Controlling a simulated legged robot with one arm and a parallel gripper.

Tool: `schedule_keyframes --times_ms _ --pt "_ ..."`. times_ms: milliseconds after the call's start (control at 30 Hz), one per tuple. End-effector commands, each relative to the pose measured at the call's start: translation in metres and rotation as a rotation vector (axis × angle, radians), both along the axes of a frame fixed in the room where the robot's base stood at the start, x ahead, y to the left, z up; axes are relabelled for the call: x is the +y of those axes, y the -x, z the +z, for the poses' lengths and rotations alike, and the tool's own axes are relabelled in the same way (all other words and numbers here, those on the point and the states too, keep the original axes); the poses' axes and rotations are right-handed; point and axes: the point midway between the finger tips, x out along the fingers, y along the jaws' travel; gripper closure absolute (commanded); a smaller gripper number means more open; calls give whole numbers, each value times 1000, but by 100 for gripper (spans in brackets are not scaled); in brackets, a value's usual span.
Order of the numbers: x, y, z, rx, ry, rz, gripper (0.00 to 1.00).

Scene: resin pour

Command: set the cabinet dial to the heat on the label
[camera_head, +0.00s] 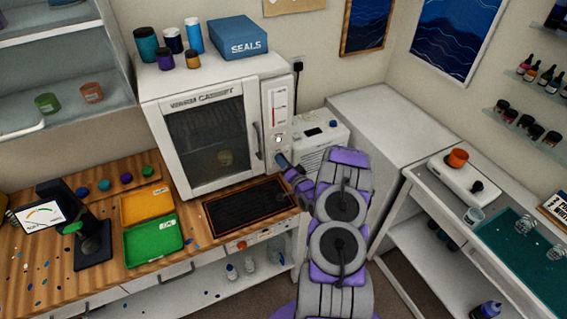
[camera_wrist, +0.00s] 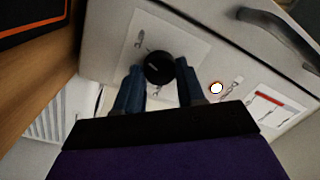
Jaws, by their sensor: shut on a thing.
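The white cabinet (camera_head: 178,90) stands on the wooden bench. The black round dial (camera_wrist: 158,68) sits on a pale plate (camera_wrist: 195,50) with small marks too small to read. My gripper (camera_wrist: 159,74) is shut on the dial, one blue finger on each side. In the head view my gripper (camera_head: 283,162) is at the panel's lower end and hides the dial. The label strip also shows in the wrist view (camera_wrist: 268,108); its text is unreadable.
The cabinet door handle (camera_wrist: 280,30) is close to the panel. A black mat (camera_head: 248,208) lies below the door. A white unit (camera_head: 322,138) stands right of the cabinet.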

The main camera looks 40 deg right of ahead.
Motion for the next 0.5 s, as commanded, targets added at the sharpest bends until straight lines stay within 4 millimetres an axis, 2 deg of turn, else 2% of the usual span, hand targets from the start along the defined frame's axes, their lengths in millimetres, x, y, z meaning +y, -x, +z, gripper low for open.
schedule_keyframes --times_ms 200,500 --pt "-2 0 0 -27 -105 -6 92" --pt "-3 0 0 -42 -165 -7 92"
